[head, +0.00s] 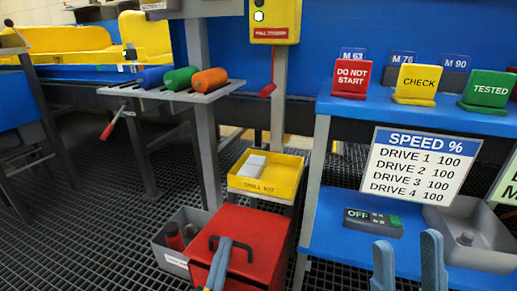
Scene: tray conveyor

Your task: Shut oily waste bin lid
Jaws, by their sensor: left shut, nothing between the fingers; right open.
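The red bin (262,232) with a black handle (212,243) stands on the grating floor at the bottom middle of the head view. Its red lid appears to lie over the top, but I cannot tell whether it is fully down. My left gripper (227,241) is shut and empty, its blue-grey fingers together over the bin at the handle. I cannot tell whether it touches the handle or lid. The bin's lower part is cut off by the picture edge. My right gripper (407,245) is open and empty in front of the blue shelf, well right of the bin.
A grey box (162,254) with red items stands left of the bin. A yellow tray (240,184) is behind it. The blue bench (325,110) and its post are close on the right, with a speed sign (420,165) and a grey tray (490,251).

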